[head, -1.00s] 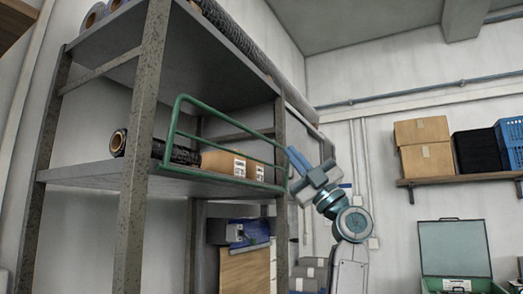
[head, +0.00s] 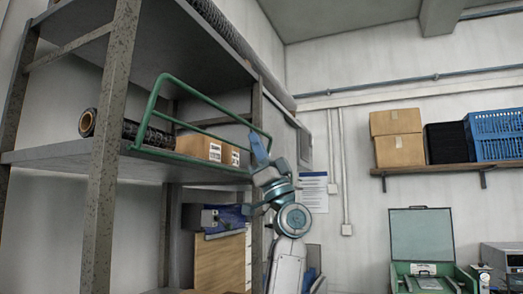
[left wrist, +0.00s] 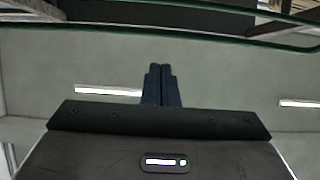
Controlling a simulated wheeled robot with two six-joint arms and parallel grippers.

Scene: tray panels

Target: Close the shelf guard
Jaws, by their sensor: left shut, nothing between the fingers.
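The shelf guard is a green tubular frame (head: 158,88) along the front of the middle shelf (head: 60,155). It stands raised above the shelf edge, its left end leaning to the right at the top. Its bars also cross the top of the left wrist view (left wrist: 120,47). My left gripper (head: 257,146) is by the guard's right end, overlapping it in the head view; I cannot tell whether they touch. In the left wrist view its fingers (left wrist: 161,84) are together and empty, with the green bars beyond their tips. My right gripper is not in view.
A dark roll (head: 150,133) and a cardboard box (head: 198,147) lie on the shelf behind the guard. Grey shelf posts (head: 110,140) stand at the front. A wall shelf (head: 445,168) with boxes and a blue crate (head: 496,135) is at the right.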

